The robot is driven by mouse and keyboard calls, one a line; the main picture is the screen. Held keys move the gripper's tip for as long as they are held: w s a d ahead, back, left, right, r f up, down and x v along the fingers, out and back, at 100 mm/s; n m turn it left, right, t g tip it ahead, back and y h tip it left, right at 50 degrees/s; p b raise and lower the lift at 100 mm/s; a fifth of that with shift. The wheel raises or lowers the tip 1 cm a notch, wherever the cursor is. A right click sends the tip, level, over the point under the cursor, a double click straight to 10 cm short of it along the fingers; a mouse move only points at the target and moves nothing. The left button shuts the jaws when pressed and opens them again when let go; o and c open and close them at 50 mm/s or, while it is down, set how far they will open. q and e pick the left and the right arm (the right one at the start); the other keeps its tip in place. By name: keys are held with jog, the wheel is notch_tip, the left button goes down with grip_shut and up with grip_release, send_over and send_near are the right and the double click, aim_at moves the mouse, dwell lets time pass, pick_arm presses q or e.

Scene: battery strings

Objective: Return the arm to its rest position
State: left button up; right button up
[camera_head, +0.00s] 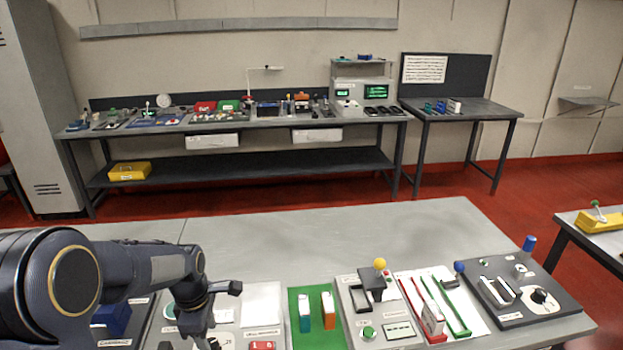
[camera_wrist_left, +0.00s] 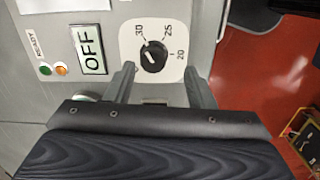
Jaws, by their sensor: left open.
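My left gripper (camera_wrist_left: 160,88) is open and empty in the left wrist view. Its two fingers are on either side of a black rotary knob (camera_wrist_left: 153,56) on a white dial marked 20, 25 and 30. The frames do not show whether the fingers touch the knob. An OFF sign (camera_wrist_left: 90,50) sits left of the dial, with a green and an orange button (camera_wrist_left: 61,70). In the head view my left arm comes in from the left, and its gripper (camera_head: 208,318) is over the front left of the near bench. My right gripper is not in view.
The near bench (camera_head: 320,235) has a clear back half. On its front stand a green mat (camera_head: 315,335) with two batteries, a panel with a yellow ball (camera_head: 380,264), and a dark panel (camera_head: 540,298) at the right. Red floor separates it from the back bench.

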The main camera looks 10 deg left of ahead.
pick_arm(q)
jog(key=s+d+r+m+t+h, duration=0.1)
jog(key=s+d+r+m, duration=0.1)
jog(key=s+m, duration=0.4)
jog(key=s+d+r+m+t+h, duration=0.1)
jog(key=s+d+r+m+t, duration=0.1)
jog(key=s+r+m, duration=0.3)
jog(key=s+d+r+m+t+h, duration=0.1)
jog(key=s+d+r+m+t, duration=0.1)
jog(key=s+m, duration=0.5)
jog(key=s+d+r, duration=0.1)
jog(key=s+r, duration=0.1)
jog(key=s, duration=0.1)
jog(key=shift+s+r, duration=0.15)
